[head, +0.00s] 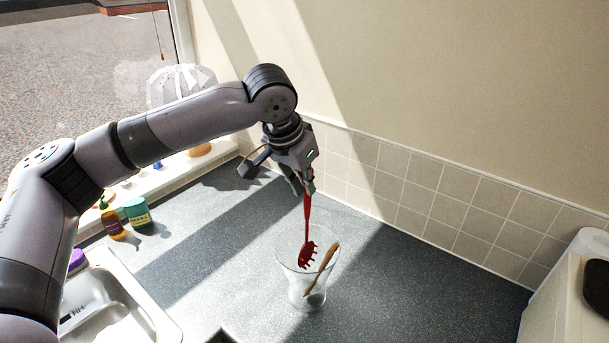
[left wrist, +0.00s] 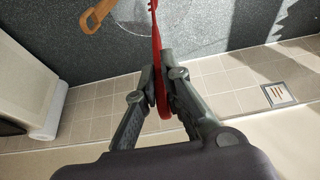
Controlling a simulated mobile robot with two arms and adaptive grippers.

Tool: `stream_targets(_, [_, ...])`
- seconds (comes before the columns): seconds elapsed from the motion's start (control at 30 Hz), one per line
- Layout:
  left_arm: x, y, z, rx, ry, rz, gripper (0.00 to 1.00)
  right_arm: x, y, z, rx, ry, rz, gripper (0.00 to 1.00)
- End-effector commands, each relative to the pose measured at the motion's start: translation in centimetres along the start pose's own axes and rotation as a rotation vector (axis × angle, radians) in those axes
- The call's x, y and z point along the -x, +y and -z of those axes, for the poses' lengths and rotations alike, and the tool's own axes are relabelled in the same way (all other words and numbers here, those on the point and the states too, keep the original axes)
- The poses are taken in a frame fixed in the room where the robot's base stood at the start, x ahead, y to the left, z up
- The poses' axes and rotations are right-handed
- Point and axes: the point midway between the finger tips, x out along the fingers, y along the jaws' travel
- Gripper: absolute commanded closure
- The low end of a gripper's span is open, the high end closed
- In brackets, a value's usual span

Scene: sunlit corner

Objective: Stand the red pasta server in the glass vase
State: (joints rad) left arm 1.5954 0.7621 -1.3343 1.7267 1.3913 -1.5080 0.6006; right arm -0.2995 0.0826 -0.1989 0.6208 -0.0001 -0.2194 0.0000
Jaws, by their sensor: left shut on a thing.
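My left gripper (head: 304,186) is shut on the handle of the red pasta server (head: 307,220), which hangs nearly upright with its toothed head down. The glass vase (head: 307,298) stands on the dark worktop below, clear and wide-mouthed. In the head view the server's head overlaps the vase's mouth; I cannot tell how far it is inside. A wooden utensil (head: 328,258) leans to the right in the vase. In the left wrist view the red handle (left wrist: 158,62) runs between the fingers, and the wooden utensil (left wrist: 98,16) shows at the top. My right gripper is not in view.
A tiled wall (head: 420,195) rises behind the worktop (head: 400,290). A sink (head: 115,300) is at the lower left, with small bottles (head: 113,225) and a green tub (head: 138,213) near the window sill. A white roll (head: 590,243) and pale appliance stand at the right.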

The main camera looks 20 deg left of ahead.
Motion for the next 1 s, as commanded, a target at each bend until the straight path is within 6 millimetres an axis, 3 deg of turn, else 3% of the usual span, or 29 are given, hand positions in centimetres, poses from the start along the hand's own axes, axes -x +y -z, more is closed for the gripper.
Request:
stream_targets(0.43, [-3.1, 0.1, -1.3, 0.0, 0.0, -0.001, 1.0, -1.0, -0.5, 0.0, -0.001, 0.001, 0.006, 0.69])
stream_targets(0.97, [-3.8, 0.1, -1.5, 0.0, 0.001, 0.0, 1.0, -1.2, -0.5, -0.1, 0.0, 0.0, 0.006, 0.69])
stream_targets(1.0, [-3.8, 0.1, -1.5, 0.0, 0.001, 0.0, 0.9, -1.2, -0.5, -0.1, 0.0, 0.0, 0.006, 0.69])
